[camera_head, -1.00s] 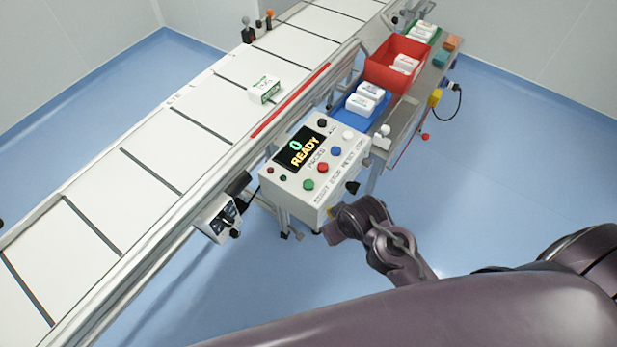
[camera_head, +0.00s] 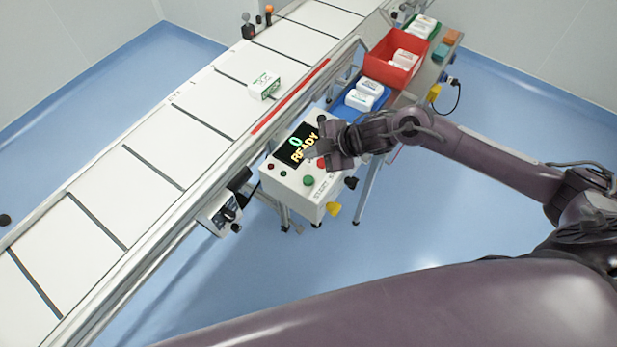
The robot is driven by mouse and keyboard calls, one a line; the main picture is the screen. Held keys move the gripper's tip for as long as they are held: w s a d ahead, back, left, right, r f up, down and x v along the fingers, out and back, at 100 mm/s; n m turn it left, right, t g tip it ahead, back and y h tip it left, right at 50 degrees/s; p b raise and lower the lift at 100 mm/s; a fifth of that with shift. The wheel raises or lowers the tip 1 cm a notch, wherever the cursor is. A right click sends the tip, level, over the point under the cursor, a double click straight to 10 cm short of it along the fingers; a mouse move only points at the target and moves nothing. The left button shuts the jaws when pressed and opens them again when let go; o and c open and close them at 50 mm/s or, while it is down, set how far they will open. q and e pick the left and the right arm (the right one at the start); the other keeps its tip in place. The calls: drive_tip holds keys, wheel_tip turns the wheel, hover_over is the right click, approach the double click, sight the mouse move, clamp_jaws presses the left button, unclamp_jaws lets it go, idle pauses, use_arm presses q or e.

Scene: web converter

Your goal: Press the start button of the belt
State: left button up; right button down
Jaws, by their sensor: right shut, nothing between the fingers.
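The control box (camera_head: 283,181) stands at the near side of the belt (camera_head: 173,147). Its display (camera_head: 295,146) reads 0 READY. My right gripper (camera_head: 316,150) is shut and empty. It is over the upper right of the panel, up and to the right of the green button, and hides the blue and white buttons and part of the red one. I cannot tell whether it touches the panel. My left gripper is not in view.
A white pack (camera_head: 264,86) with green print lies on the belt. Behind my right gripper are a blue tray (camera_head: 381,99) and a red bin (camera_head: 378,58) with white packs. A small switch box (camera_head: 222,213) hangs on the belt's near side. The floor in front is clear.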

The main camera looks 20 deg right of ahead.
sight(312, 180)
drive_tip(key=shift+d, duration=0.1)
idle(0.3)
wheel_tip(312, 180, down, 8)
drive_tip(key=b, duration=0.7)
drive_tip(key=shift+f, duration=0.1)
drive_tip(key=shift+f+b, duration=0.35)
idle(1.4)
drive_tip(key=shift+f, duration=0.35)
